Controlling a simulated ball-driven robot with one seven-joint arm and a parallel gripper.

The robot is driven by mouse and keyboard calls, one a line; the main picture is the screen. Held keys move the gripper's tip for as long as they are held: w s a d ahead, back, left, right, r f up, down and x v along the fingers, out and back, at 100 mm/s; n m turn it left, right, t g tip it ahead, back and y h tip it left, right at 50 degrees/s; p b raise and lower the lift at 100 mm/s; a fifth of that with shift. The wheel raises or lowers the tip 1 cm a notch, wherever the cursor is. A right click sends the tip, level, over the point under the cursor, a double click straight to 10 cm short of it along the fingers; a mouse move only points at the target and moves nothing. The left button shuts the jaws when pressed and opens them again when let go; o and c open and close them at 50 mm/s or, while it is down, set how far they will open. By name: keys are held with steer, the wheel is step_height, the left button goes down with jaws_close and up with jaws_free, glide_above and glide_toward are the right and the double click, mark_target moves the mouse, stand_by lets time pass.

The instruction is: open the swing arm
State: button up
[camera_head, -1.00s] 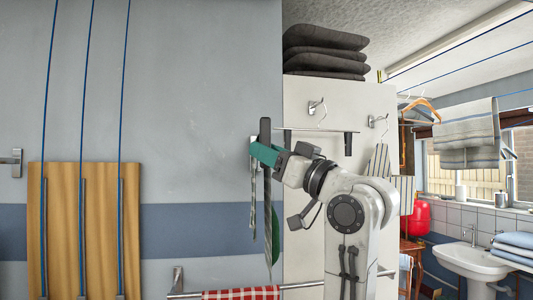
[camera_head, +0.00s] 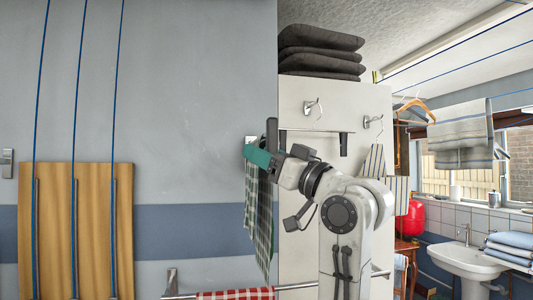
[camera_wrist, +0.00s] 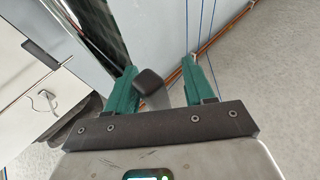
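A dark upright bar (camera_head: 271,135), which looks like the handle end of the swing arm, stands at my gripper in the head view. In the wrist view its dark block-like end (camera_wrist: 148,82) lies between my gripper's green fingers (camera_wrist: 161,88). It is close to the left finger, with a clear gap to the right finger. My gripper (camera_head: 257,154) is open around it. A dark green checked cloth (camera_head: 263,225) hangs just below and behind the gripper; it also shows in the wrist view (camera_wrist: 98,18). The swing arm's hinge is hidden.
A red checked cloth (camera_head: 235,294) hangs on a low rail at the wall. A white cabinet (camera_head: 310,225) with hooks and dark cushions (camera_head: 320,50) on top stands behind my arm. A sink (camera_head: 466,268) is at right.

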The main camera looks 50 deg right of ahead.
steer(key=shift+a, duration=0.15)
steer(key=b+v, duration=0.4)
steer(key=v, duration=0.6)
steer(key=shift+s+f, duration=0.15)
steer(key=shift+s, duration=0.25)
